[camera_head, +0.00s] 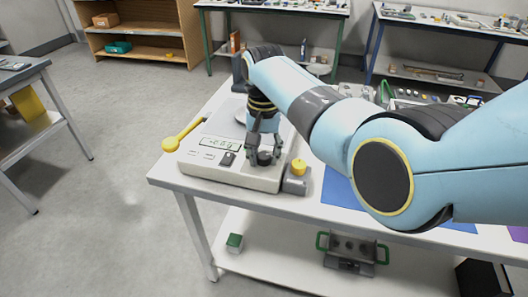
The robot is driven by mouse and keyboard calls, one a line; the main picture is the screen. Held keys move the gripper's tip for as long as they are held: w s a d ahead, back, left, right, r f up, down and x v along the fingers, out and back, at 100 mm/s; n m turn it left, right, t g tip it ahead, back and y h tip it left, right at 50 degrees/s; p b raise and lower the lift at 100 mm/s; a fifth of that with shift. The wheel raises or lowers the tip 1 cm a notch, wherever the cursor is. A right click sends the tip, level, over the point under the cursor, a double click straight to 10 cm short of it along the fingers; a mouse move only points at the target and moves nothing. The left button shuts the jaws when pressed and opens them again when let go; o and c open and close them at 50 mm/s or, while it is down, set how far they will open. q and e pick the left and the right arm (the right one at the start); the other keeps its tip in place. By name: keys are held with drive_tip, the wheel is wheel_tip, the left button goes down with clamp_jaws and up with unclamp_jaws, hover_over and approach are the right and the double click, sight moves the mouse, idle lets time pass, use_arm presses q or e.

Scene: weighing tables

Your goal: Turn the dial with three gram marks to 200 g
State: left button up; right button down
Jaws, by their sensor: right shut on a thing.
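The light grey scale (215,172) stands on the near left corner of the white table. A small display (214,142) on its front shows digits too small to read surely. A dark round dial (264,158) sits on the right of the scale's front. My right gripper (264,153) comes down from above, with its fingers closed around the dial. The gram marks and the dial's pointer are too small or covered to read. My left gripper is not in view.
A small grey block with a yellow knob (298,167) stands right beside the scale. A yellow spoon-like tool (182,136) lies to its left. A blue mat (340,188) lies to the right, partly under my arm.

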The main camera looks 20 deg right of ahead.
sight(264, 155)
drive_tip(key=shift+r+n+p, duration=0.15)
drive_tip(key=shift+n+p, duration=0.8)
drive_tip(key=shift+n, duration=0.25)
drive_tip(key=n+p, duration=0.1)
drive_tip(key=n, duration=0.1)
drive_tip(key=shift+n, duration=0.3)
drive_tip(key=n+p, duration=0.1)
drive_tip(key=n, duration=0.2)
drive_tip(key=shift+p, duration=0.4)
drive_tip(key=shift+n+p, duration=0.35)
drive_tip(key=shift+n, duration=1.35)
drive_tip(key=c, duration=0.9)
unclamp_jaws()
drive_tip(key=shift+c, duration=0.2)
wheel_tip(264, 155, up, 12)
